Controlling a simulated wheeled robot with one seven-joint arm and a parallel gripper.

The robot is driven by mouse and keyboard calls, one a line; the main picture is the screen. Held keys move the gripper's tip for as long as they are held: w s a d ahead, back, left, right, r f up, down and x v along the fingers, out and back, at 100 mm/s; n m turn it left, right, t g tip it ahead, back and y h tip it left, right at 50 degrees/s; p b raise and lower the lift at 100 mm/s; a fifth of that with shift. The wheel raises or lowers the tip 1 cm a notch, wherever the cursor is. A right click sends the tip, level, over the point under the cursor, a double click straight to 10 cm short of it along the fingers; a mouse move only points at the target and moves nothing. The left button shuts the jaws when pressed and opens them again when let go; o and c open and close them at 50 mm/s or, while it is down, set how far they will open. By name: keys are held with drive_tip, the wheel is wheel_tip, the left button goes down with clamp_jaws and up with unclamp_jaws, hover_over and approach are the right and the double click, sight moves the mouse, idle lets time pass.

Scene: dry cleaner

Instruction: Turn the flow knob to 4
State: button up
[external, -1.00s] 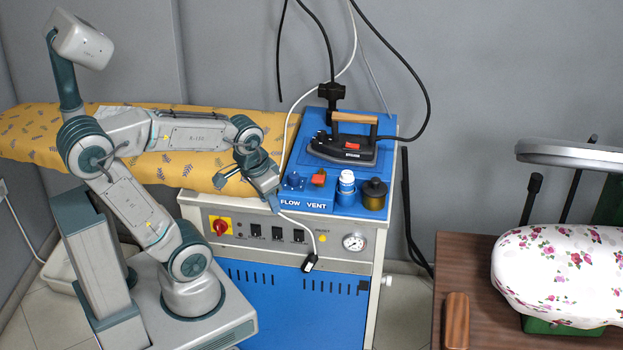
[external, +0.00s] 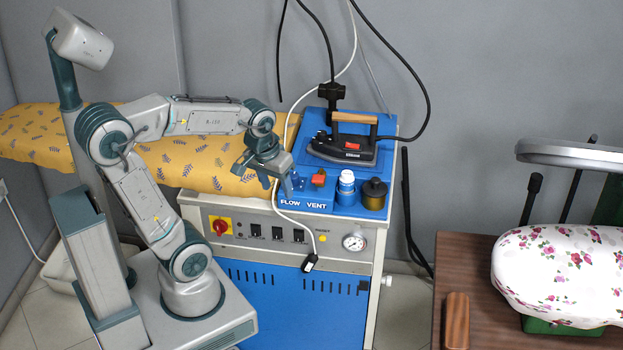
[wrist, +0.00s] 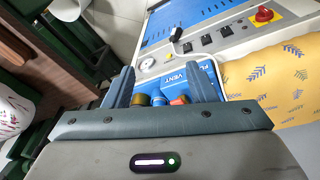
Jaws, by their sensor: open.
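The blue flow knob (external: 298,182) stands on the blue control box (external: 318,203), above the white word FLOW. My gripper (external: 279,185) is open and empty, just left of and above the knob in the external view, with a finger partly in front of it. I cannot tell whether they touch. In the wrist view, my gripper (wrist: 163,82) has its two fingers spread over the box. The knob is not clearly visible there, apparently hidden by the right finger. The knob's setting is too small to read.
Beside the knob are a red-topped part (external: 318,180), a white-and-blue bottle (external: 346,184) and a brass container (external: 374,194). A steam iron (external: 342,150) stands behind them. A white cable hangs by the gripper. The yellow ironing board (external: 195,160) lies left.

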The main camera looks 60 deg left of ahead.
drive_tip(key=w+a+r+n+g, duration=0.1)
drive_tip(key=w+a+r+n, duration=0.1)
drive_tip(key=w+a+n, duration=0.9)
drive_tip(key=n+g, duration=0.2)
drive_tip(key=n, duration=1.2)
approach(294, 175)
drive_tip(key=f, duration=0.8)
drive_tip(key=shift+s+f, duration=0.3)
drive_tip(key=shift+f, duration=0.1)
drive_tip(key=shift+c, duration=0.3)
drive_tip(key=c, duration=0.9)
